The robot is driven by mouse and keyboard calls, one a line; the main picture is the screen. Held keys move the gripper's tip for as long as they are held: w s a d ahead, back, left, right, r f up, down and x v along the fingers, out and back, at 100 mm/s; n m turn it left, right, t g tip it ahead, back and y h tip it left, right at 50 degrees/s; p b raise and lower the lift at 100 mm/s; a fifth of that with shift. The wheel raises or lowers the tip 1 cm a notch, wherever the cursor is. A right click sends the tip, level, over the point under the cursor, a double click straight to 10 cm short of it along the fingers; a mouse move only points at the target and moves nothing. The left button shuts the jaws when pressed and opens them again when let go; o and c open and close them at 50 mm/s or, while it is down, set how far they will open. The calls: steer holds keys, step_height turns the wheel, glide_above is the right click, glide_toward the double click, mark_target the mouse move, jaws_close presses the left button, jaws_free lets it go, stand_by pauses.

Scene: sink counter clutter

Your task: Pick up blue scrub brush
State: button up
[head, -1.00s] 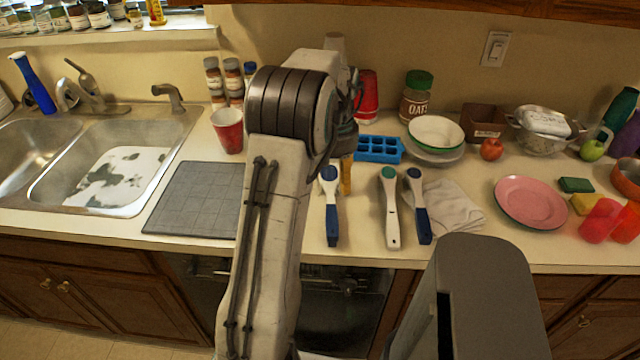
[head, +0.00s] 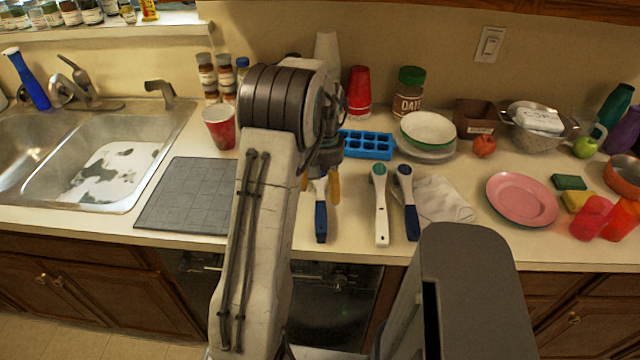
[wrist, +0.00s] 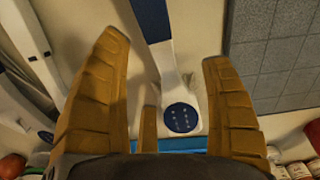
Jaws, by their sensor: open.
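A blue-handled scrub brush (head: 321,222) lies on the counter, its handle toward the front edge. It shows in the wrist view with a blue handle (wrist: 152,18), a white neck and a round dark blue end. My gripper (head: 320,186) is open over this brush; its orange fingers (wrist: 165,52) stand on either side of it, apart from it. The gripper hides the brush's far end in the head view. Another blue-handled brush (head: 411,220) and a white-handled brush with a green end (head: 381,215) lie to the right.
A blue ice tray (head: 368,145) lies just behind the brushes. A grey mat (head: 185,195) is to the left, beside the sink (head: 150,190). A folded cloth (head: 445,200) touches or adjoins the right brush. A red cup (head: 220,130) stands behind the mat.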

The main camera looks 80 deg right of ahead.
steer(key=shift+f, duration=1.2)
steer(key=c, duration=1.3)
steer(key=shift+r, duration=0.1)
steer(key=shift+r, duration=0.75)
step_height(320, 180, up, 2)
steer(key=shift+d+r+b, duration=0.1)
steer(key=shift+r+b, duration=0.1)
steer(key=shift+b, duration=0.1)
steer(key=a+r, duration=0.2)
steer(key=a, duration=0.2)
steer(key=s+a+r+b, duration=0.1)
steer(key=a+r, duration=0.1)
steer(key=a, duration=0.1)
steer(key=s+a+r+b, duration=0.1)
steer(key=a+r, duration=0.2)
steer(key=a, duration=0.1)
steer(key=shift+s+a, duration=0.1)
steer(key=shift+a, duration=0.25)
